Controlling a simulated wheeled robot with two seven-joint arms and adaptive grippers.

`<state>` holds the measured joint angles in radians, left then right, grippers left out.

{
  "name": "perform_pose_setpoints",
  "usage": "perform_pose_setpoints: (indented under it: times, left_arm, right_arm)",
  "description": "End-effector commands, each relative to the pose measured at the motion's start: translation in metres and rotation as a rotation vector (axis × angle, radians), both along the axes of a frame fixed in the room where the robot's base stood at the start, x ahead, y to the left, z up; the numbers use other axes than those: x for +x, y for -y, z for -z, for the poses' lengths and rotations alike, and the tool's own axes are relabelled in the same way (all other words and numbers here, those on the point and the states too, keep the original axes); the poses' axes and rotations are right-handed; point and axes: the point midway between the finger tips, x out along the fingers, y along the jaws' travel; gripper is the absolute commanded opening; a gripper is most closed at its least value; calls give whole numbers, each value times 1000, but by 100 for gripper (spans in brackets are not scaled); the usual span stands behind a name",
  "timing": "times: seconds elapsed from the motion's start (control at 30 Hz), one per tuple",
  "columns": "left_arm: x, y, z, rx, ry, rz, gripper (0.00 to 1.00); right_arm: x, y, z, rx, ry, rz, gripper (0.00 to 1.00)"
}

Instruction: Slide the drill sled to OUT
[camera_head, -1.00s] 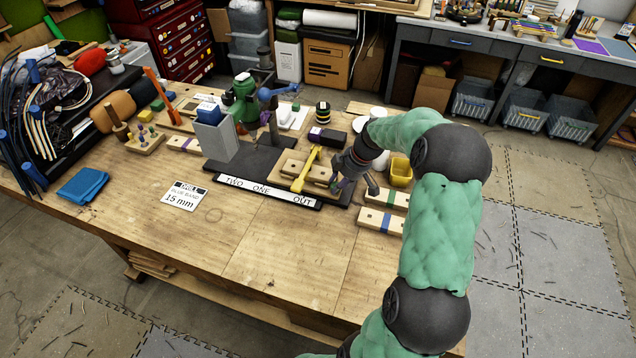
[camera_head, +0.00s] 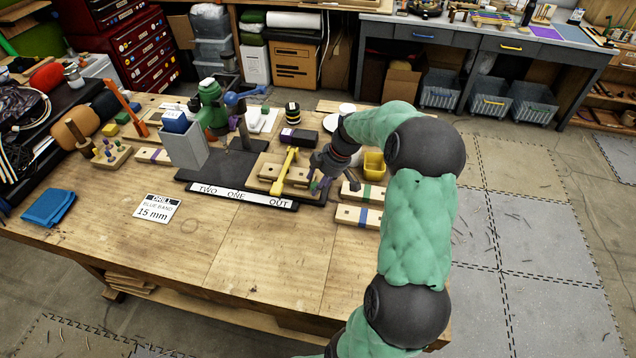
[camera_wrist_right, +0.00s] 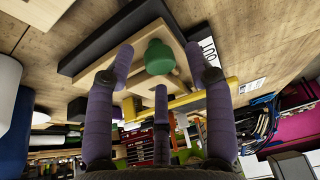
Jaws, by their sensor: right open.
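The wooden drill sled (camera_head: 270,172) sits on the black drill base, behind the strip (camera_head: 240,196) lettered TWO, ONE, OUT. A yellow bar (camera_head: 286,168) lies across it. The sled is near the OUT end of the strip. In the right wrist view the sled's wood (camera_wrist_right: 130,62) carries a round green knob (camera_wrist_right: 160,57), and part of the OUT lettering (camera_wrist_right: 208,50) shows beside it. My right gripper (camera_head: 318,183) is at the sled's right end. Its purple fingers (camera_wrist_right: 160,75) are open, spread on either side of the knob with visible gaps. My left gripper is out of view.
A green drill press (camera_head: 212,105) and a grey box (camera_head: 185,147) stand left of the sled. Wooden blocks with green (camera_head: 366,192) and blue (camera_head: 360,217) bands lie to the right, near a yellow cup (camera_head: 374,163).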

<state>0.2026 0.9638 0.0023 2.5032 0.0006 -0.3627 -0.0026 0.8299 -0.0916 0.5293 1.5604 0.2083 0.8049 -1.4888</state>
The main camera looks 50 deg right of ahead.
Motion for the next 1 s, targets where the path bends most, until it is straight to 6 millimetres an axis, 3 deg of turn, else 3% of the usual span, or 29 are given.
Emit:
perform_pose_setpoints:
  times: [0.5,0.7,1.0]
  left_arm:
    - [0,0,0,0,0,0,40]
    - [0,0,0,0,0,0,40]
    - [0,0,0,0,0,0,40]
  right_arm:
    - [-31,17,-86,-3,2,2,53]
    - [-37,19,-100,0,-1,0,53]
    - [-38,20,-103,0,-1,0,53]
